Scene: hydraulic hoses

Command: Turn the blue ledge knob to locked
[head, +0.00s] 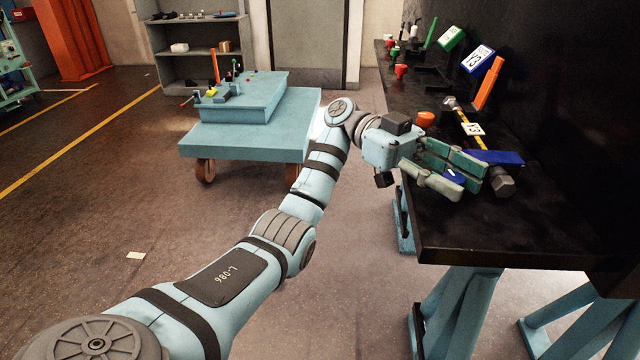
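My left arm reaches from the lower left to the black ledge (540,225) on the right. My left gripper (462,178) is over the ledge's near left part, with its green and grey fingers spread apart. A small blue part (454,177) shows between the fingers; I cannot tell whether they touch it. A flat blue piece (500,157) sits just beyond the fingertips, beside a grey hexagonal fitting (502,184). The fingers partly hide this area, so I cannot tell which blue part is the knob or its setting. My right gripper is out of view.
Behind the gripper on the ledge are an orange cap (425,119), a yellow-banded hose (465,122) with a Y3 tag (472,129), an orange bar (488,84), and green (451,38) and blue (479,59) tags. A blue cart (245,142) stands left; the floor between is open.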

